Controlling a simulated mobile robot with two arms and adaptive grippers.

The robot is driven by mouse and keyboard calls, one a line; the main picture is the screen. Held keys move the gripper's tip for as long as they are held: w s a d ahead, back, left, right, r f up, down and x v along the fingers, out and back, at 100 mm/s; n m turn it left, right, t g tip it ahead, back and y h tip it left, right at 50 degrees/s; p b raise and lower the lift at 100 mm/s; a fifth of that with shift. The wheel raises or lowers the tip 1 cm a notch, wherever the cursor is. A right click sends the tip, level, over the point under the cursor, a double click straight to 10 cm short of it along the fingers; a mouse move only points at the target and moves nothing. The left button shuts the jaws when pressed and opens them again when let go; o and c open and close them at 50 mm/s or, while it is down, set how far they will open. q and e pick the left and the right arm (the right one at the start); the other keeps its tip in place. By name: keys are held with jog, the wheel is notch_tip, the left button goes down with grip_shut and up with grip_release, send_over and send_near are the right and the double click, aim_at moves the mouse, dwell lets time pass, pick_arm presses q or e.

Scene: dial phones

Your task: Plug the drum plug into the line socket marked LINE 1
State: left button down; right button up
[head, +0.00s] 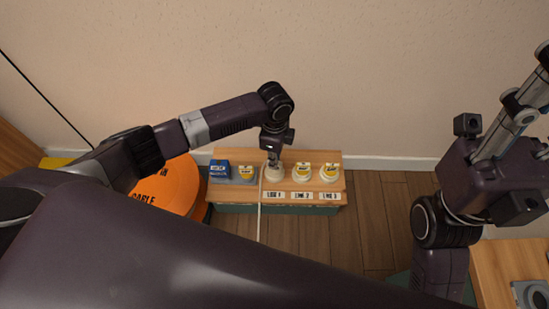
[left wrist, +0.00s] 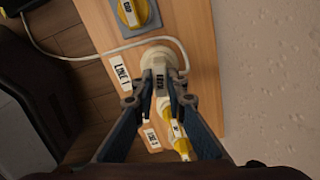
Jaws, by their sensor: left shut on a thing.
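My left gripper (head: 274,157) points down over the LINE 1 place of the wooden socket board. A white cord (head: 260,212) runs from there toward me. My right gripper (head: 522,108) is raised at the right, its fingertips unclear.
White sockets with yellow plugs (head: 302,171) and (head: 329,172) stand to the right on the board (head: 225,194). An orange cable drum (head: 178,186) is further left; a wall rises behind.

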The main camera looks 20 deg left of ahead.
pick_arm(q)
jog(key=shift+f, duration=0.25)
jog(key=c, duration=1.8)
grip_release()
jog(key=shift+c, duration=0.2)
jog(key=shift+c, duration=0.6)
jog(key=shift+c, duration=1.1)
jog(key=shift+r, duration=0.1)
